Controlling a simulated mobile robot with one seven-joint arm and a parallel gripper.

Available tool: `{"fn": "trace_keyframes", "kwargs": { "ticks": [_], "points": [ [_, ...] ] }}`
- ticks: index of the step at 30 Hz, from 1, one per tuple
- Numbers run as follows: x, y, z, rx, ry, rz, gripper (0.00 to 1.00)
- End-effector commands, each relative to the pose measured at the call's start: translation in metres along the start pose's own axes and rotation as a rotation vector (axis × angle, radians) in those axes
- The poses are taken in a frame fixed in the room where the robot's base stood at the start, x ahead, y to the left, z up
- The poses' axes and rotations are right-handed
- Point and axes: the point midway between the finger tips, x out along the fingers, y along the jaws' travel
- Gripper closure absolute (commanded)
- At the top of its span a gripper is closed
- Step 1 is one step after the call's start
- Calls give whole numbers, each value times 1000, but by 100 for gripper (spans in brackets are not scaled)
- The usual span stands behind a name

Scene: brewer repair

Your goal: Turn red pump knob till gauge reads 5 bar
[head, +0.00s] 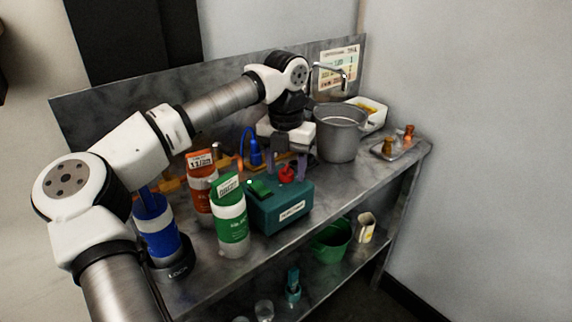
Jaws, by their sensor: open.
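The red pump knob (287,174) sits on top of a teal pump box (290,213) with a white label on its front. A green block (259,188) is also on the top of the box, left of the knob. My gripper (287,163) points down above and just behind the knob, its purple-grey fingers apart with nothing seen between them. I cannot tell whether the fingers touch the knob. I cannot make out a gauge or its reading; my arm covers part of the bench behind.
A green-labelled bottle (231,222), an orange bottle (201,185) and a blue bottle (156,228) stand left of the box. A grey metal pot (340,136) stands to the right behind it. A small tray (398,147) with copper fittings lies at the bench's right end.

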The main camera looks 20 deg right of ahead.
Motion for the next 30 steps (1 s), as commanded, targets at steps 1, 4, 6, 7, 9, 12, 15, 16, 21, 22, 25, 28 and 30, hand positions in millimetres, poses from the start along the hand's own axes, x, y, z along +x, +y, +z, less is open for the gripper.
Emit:
{"fn": "trace_keyframes", "kwargs": {
  "ticks": [1, 4, 6, 7, 9, 12, 15, 16, 21, 22, 25, 28, 30],
  "points": [
    [0, 0, 0, 0, 0, 0, 47],
    [0, 0, 0, 0, 0, 0, 47],
    [0, 0, 0, 0, 0, 0, 50],
    [0, 0, 0, 0, 0, 0, 54],
    [0, 0, 0, 0, 0, 0, 64],
    [0, 0, 0, 0, 0, -1, 77],
    [0, 0, 0, 1, 0, -1, 90],
    [0, 0, 0, 1, 0, -1, 91],
    [-1, 0, 0, 59, 0, 0, 91],
    [-2, 0, 0, 84, 0, 0, 91],
    [-2, 0, 0, 190, -1, -1, 91],
    [-2, 0, 0, 293, -1, -1, 91],
    [-2, 0, 0, 351, -1, -1, 91]
  ]
}}
